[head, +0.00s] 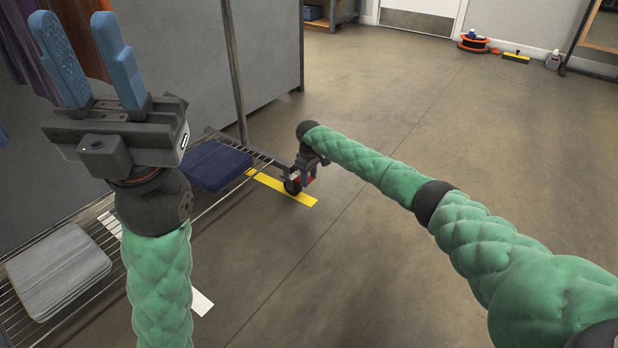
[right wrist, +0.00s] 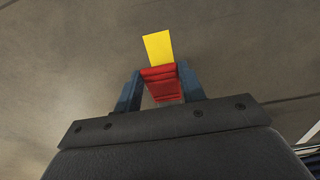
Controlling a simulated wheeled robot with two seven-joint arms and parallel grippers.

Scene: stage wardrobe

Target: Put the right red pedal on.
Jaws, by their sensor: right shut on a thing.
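The red pedal (right wrist: 162,88) sits between the two blue fingers of my right gripper (right wrist: 158,80) in the right wrist view. The fingers are shut on its sides. In the head view my right gripper (head: 308,172) is low by the rack's right caster (head: 292,187), where a little of the red shows; the arm hides the rest. My left gripper (head: 80,40) is raised at the upper left, fingers wide apart and empty. How far the pedal is tilted cannot be told.
The wire bottom shelf (head: 228,206) of the clothes rack holds folded navy cloth (head: 206,165) and folded grey cloth (head: 58,268). Yellow tape (head: 300,197) lies on the floor by the caster. A grey panel (head: 270,50) stands behind.

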